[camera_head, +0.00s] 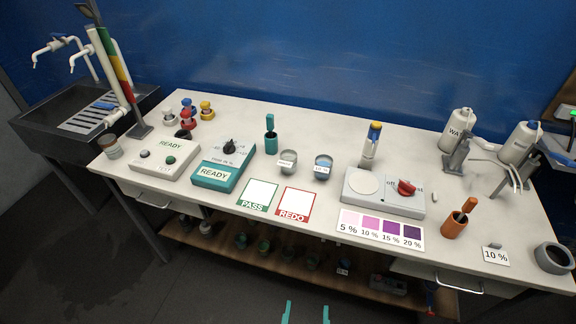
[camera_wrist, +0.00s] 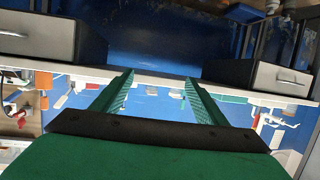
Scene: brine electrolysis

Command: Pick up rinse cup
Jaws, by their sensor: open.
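Two small cups stand side by side near the middle of the bench. The left cup (camera_head: 288,161) is pale grey with a white label too small to read surely, and it may be the rinse cup. The right cup (camera_head: 323,167) has bluish contents and a label that seems to read 10 %. My gripper (camera_head: 306,313) shows only as two teal fingertips at the bottom edge, in front of the bench and well apart from both cups. In the wrist view my gripper (camera_wrist: 158,78) is open with nothing between its fingers. I cannot make out either cup there.
The white bench (camera_head: 330,130) has PASS (camera_head: 260,194) and REDO (camera_head: 296,203) cards in front of the cups. A teal READY box (camera_head: 222,168) stands left and a grey stirrer plate (camera_head: 383,192) right. A teal holder (camera_head: 270,143) stands behind left.

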